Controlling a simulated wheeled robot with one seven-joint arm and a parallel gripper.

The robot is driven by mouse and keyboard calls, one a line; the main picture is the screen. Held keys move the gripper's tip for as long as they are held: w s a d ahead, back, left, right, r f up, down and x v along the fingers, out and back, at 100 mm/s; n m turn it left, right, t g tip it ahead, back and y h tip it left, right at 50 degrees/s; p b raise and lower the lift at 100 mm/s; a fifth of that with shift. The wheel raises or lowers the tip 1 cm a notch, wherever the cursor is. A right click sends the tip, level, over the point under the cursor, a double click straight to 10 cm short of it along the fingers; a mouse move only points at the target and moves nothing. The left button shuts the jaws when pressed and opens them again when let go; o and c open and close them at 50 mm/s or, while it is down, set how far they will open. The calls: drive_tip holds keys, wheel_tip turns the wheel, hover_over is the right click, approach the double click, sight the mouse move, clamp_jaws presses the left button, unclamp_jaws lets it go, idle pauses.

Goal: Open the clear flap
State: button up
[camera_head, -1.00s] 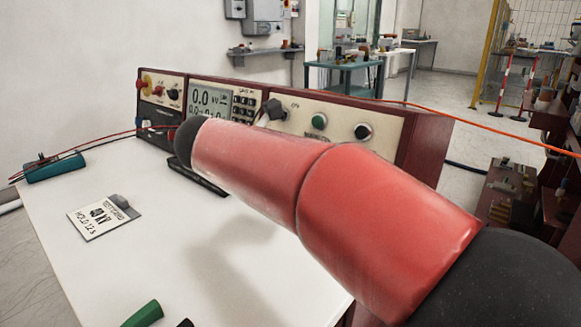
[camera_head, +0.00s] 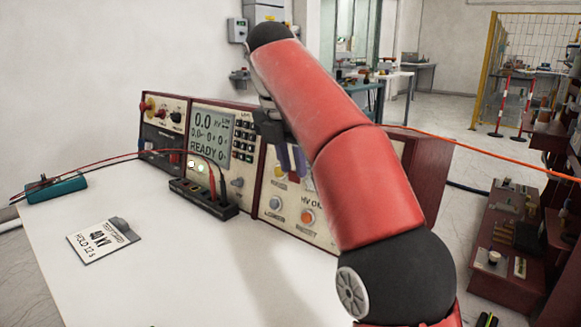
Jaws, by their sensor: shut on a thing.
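My gripper (camera_head: 291,162) hangs in front of the right part of the red-framed control panel (camera_head: 430,170), above its lower buttons. Its two narrow purple-grey fingers point down and are shut close together. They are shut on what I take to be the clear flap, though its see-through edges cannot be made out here. An orange button (camera_head: 307,216) and a white-topped button (camera_head: 277,202) show below the fingers, near an "HV ON" label. My red arm hides part of the panel's right side.
A display (camera_head: 210,135) reads "READY". A black socket strip (camera_head: 203,198) with plugged leads lies before the panel.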

drive_tip(key=shift+w+d+r+g+y, duration=0.2)
drive_tip(key=shift+g+y, duration=0.1)
drive_tip(key=shift+g, duration=0.1)
idle(0.3)
